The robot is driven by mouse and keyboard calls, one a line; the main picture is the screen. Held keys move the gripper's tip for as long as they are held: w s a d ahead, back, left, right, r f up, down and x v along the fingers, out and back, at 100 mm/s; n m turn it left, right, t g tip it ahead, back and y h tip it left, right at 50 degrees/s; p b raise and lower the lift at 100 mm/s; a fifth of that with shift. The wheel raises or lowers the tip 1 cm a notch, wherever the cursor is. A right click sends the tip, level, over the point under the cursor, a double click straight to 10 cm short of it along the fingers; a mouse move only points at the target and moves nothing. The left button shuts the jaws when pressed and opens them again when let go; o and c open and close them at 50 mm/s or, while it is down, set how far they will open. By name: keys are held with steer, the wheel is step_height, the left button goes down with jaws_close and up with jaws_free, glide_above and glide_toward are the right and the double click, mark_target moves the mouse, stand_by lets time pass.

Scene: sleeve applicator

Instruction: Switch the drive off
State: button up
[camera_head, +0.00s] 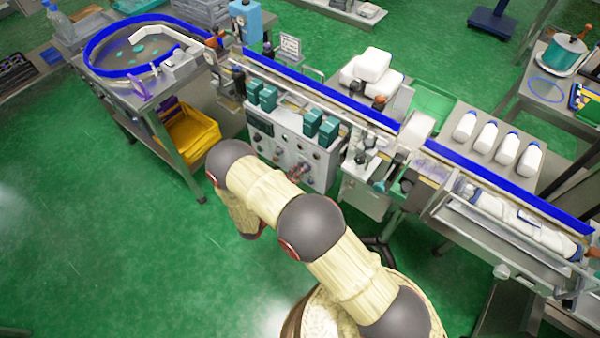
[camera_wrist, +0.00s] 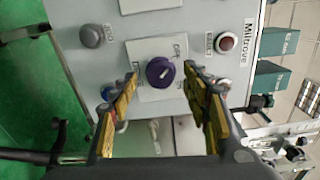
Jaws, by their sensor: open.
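A dark purple rotary knob (camera_wrist: 160,72) sits on a white square plate (camera_wrist: 146,52) on the grey control panel (camera_wrist: 200,15) in the wrist view. A pale mark shows on its face, and small lettering on the plate is too small to read surely. My gripper (camera_wrist: 162,77) is open, with one yellow-and-black finger on each side of the knob. The fingers look apart from it; how deep they reach is hard to tell. In the head view the control panel (camera_head: 262,143) is on the front of the machine, partly behind my arm, and my gripper cannot be made out there.
A red button (camera_wrist: 226,42) is right of the knob and a grey button (camera_wrist: 91,36) is left of it. Teal boxes (camera_wrist: 276,42) show at the right. In the head view, a yellow bin (camera_head: 195,140) stands left of the panel; green floor in front is open.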

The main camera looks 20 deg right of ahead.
steer(key=v, duration=1.1)
